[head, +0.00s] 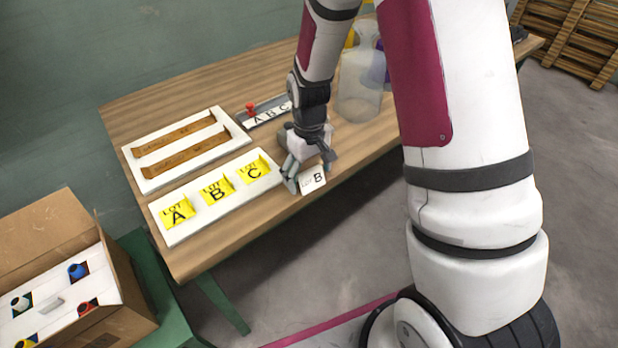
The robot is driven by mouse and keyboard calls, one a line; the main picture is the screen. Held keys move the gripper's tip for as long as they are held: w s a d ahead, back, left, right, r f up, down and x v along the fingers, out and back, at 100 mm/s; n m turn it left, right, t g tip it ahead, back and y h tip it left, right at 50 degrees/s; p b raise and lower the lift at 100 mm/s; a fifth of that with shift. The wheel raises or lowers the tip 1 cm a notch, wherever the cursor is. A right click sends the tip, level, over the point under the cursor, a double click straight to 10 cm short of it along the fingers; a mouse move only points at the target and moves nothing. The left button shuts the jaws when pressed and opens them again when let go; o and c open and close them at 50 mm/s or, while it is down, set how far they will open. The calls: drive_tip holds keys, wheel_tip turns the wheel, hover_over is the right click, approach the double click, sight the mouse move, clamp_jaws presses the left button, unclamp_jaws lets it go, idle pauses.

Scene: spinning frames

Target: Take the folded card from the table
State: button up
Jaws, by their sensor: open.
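A small white folded card (313,180) marked "LOT B" stands near the front right edge of the wooden table (244,214). My gripper (308,174) is pointed down right at the card, with its fingers open. One finger is at the card's left and the other at its upper right. I cannot tell whether either finger touches the card. The gripper hides the card's back side.
A white board with yellow "LOT" A, B and C squares (219,208) lies left of the gripper. Behind it are a white frame with brown strips (136,174), an "A B C" tray (254,123) and a clear container (358,95). An open cardboard box (40,230) stands lower left.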

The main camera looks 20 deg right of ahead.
drive_tip(key=shift+f, duration=0.45)
drive_tip(key=c, duration=0.8)
drive_tip(key=shift+r, duration=0.1)
drive_tip(key=shift+c, duration=0.2)
